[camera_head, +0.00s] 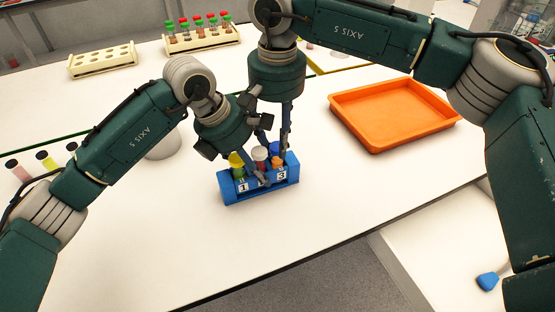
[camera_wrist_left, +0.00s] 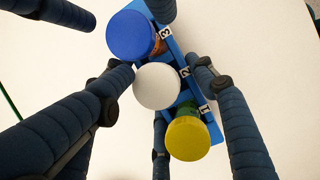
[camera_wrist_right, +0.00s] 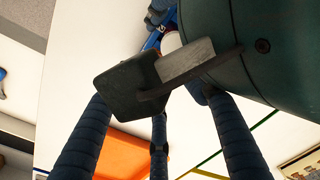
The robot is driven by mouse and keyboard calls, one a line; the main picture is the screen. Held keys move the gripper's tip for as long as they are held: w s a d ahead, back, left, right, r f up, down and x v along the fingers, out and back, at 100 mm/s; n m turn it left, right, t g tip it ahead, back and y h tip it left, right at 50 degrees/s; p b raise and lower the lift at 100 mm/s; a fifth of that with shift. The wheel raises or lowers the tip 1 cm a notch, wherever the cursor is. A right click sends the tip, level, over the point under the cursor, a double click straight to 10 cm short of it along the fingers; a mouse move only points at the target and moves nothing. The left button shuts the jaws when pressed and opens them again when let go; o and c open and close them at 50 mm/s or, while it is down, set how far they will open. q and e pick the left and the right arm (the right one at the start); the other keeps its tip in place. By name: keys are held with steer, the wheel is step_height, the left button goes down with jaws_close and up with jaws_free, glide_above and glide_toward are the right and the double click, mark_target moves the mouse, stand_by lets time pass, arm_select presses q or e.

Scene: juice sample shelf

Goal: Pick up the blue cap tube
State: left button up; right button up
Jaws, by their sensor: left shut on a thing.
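The blue cap tube (camera_wrist_left: 132,36) has orange contents and stands in slot 3 of a small blue rack (camera_head: 249,190); its cap also shows in the head view (camera_head: 275,148). The white cap tube (camera_wrist_left: 157,85) is in slot 2, the yellow cap tube (camera_wrist_left: 187,138) in slot 1. My left gripper (camera_head: 262,160) is shut around the white cap tube, still in the rack. My right gripper (camera_head: 285,138) points down beside the blue cap; its fingers look spread and appear apart from the cap. In the right wrist view, my left gripper's dark body hides much of the rack.
An orange tray (camera_head: 392,148) lies empty at the right of the table. Cream racks stand at the back, one empty (camera_head: 103,70) and one with several capped tubes (camera_head: 200,49). My two grippers are crowded together over the blue rack. The table's front is clear.

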arm_select(q)
steer(key=shift+r, duration=0.15)
arm_select(e)
steer(key=shift+s+d+f, duration=0.15)
steer(key=shift+f, duration=0.25)
steer(key=shift+s+d+f, duration=0.1)
steer(key=shift+f, duration=0.3)
jaws_close()
arm_select(q)
steer(key=shift+r, duration=0.1)
steer(key=shift+w+f, duration=0.15)
steer(key=shift+f, duration=0.1)
arm_select(e)
step_height(320, 180, up, 10)
steer(key=shift+w+r, duration=0.2)
arm_select(q)
steer(key=o, duration=1.4)
arm_select(e)
steer(key=shift+a, duration=0.1)
